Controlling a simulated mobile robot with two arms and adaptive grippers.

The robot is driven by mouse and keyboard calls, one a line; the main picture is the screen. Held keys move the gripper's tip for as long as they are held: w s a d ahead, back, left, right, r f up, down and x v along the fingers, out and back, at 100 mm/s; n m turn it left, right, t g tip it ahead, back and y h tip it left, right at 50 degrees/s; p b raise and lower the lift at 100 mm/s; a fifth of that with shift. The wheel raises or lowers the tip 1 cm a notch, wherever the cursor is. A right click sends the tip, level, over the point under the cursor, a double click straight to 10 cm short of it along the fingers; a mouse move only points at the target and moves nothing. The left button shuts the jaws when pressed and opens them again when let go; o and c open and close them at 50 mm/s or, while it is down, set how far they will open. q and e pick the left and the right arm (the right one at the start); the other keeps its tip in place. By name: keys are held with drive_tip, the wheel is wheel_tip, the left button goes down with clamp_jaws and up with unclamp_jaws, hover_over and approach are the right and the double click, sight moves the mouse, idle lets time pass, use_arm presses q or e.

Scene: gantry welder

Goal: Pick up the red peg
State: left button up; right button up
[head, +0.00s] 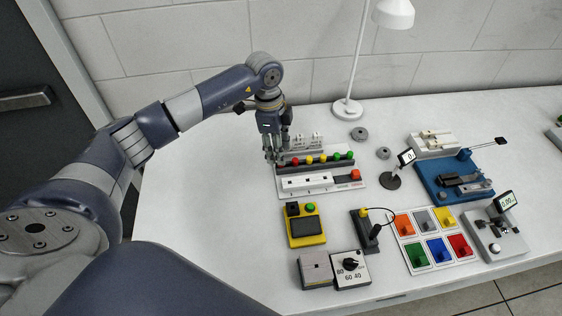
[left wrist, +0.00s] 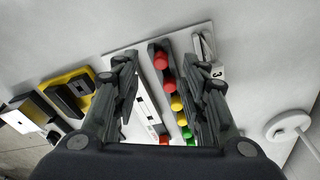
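Two red pegs stand side by side at one end of a row of coloured pegs on a dark strip; one (left wrist: 160,61) is at the end and the other (left wrist: 168,84) is beside it in the left wrist view. In the head view a red peg (head: 295,161) shows close to the right of my left gripper (head: 277,152). In the left wrist view, the fingers (left wrist: 167,78) are spread apart, with the row between them in the picture and nothing held. The fingers partly hide the row's left end in the head view. My right gripper is out of view.
The pegs stand on a white board (head: 318,192) with a red button (head: 354,174). A yellow box (head: 304,228), a lamp (head: 347,108), a small display stand (head: 391,182) and a blue fixture (head: 440,188) are around it. The table left of the board is clear.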

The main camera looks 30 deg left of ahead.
use_arm(q)
drive_tip(key=f, duration=0.1)
drive_tip(key=f+p, duration=0.1)
drive_tip(key=f, duration=0.1)
drive_tip(key=shift+w+d+f, duration=0.1)
drive_tip(key=shift+d+f, duration=0.15)
drive_tip(key=shift+f, duration=0.5)
drive_tip(key=shift+c, duration=0.4)
drive_tip(key=c, duration=0.7)
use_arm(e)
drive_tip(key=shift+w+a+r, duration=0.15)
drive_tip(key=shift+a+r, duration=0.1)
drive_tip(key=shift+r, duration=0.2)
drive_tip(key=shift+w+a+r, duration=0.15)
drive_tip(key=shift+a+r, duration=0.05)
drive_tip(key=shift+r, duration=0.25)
